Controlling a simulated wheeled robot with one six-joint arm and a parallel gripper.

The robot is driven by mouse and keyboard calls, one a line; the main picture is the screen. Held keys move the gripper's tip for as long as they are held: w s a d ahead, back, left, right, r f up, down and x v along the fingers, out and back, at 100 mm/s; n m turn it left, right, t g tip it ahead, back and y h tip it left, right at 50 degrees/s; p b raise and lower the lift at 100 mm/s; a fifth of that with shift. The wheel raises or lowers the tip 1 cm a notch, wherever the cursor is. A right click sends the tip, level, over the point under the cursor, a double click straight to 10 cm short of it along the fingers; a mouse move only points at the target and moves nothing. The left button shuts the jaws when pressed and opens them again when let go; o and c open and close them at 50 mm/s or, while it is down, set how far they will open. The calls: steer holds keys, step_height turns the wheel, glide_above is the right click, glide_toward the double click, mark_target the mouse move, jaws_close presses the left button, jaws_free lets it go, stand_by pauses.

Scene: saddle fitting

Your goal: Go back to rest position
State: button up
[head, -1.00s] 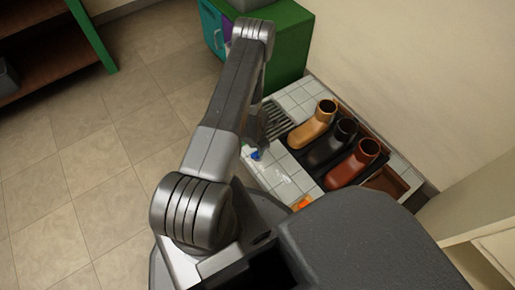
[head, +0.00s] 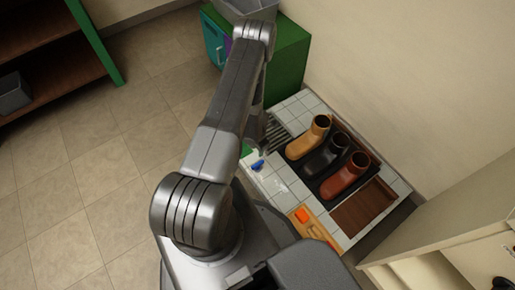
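My arm rises from my base and reaches up and away over the left edge of a low white-tiled platform (head: 292,201). The end of the arm points down beside a dark grate (head: 277,133). My gripper's fingers cannot be made out there, so I cannot tell whether it is open or holds anything. On the platform a tan boot (head: 309,138), a black boot (head: 326,157) and a red-brown boot (head: 345,175) stand upright side by side on a black mat (head: 376,160).
A small blue item (head: 257,166) lies near the platform's left edge. An orange item (head: 302,215) rests on a yellow-brown board (head: 318,232). A brown panel (head: 363,207) lies at the front right. A green cabinet (head: 288,62) stands behind. The tiled floor (head: 85,165) at left is clear.

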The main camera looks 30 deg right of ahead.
mark_target(258, 163)
stand_by(0.4)
step_height(258, 163, down, 14)
steer(key=b, duration=1.3)
steer(key=shift+r, duration=0.2)
steer(key=shift+r, duration=0.1)
steer(key=shift+f+b, duration=0.3)
steer(key=shift+r+m+p, duration=0.15)
steer(key=shift+m+p, duration=0.15)
steer(key=shift+m, duration=0.9)
steer(key=m, duration=0.6)
stand_by(1.3)
stand_by(0.3)
steer(key=shift+r, duration=0.1)
